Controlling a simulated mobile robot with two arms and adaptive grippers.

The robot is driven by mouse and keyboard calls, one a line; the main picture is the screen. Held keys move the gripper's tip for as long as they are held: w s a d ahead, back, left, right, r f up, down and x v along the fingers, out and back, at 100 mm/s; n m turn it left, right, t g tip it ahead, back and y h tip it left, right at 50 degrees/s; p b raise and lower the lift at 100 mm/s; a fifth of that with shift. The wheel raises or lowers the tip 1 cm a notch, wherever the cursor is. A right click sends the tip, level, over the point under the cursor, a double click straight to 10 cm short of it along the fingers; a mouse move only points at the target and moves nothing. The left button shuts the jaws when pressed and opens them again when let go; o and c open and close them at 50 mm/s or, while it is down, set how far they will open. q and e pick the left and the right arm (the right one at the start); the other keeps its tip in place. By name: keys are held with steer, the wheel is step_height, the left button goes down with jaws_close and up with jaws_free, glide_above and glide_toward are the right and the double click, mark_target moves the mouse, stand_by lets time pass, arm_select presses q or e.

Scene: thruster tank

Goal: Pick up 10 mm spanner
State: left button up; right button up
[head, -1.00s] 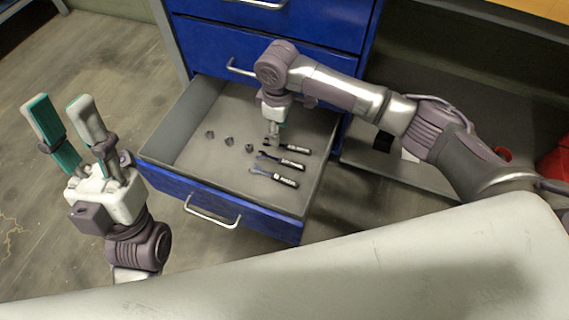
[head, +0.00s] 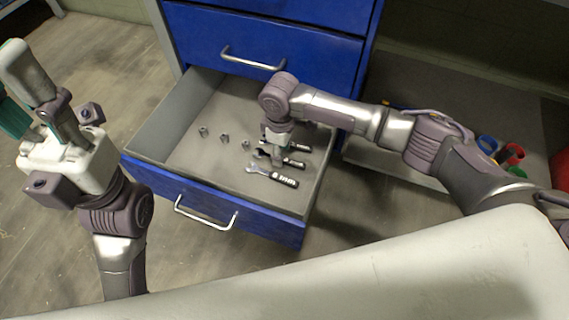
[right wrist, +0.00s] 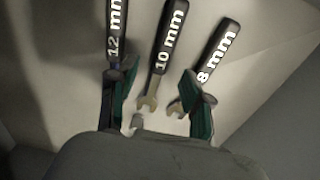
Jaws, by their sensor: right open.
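The 10 mm spanner (right wrist: 157,62) is the middle of three spanners lying side by side in the open drawer. In the right wrist view, its pale jaw end lies between my right gripper's two teal-padded fingers (right wrist: 160,102). The 12 mm spanner (right wrist: 116,30) lies to its left and the 8 mm spanner (right wrist: 214,55) to its right. In the head view, my right gripper (head: 277,160) is open above the middle spanner (head: 294,163) and hides part of it. My left gripper (head: 15,95) is open and empty at the left edge, partly cut off.
The grey-floored drawer (head: 190,160) of the blue cabinet (head: 190,40) is pulled out. Several small metal nuts (head: 224,138) lie left of the spanners. Coloured rings (head: 512,154) lie on the lower shelf at right. The drawer's front left floor is clear.

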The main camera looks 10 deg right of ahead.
step_height(320, 180, down, 2)
steer(key=shift+f+b, duration=0.2)
steer(key=shift+b, duration=0.25)
jaws_close()
steer(key=shift+r, duration=0.15)
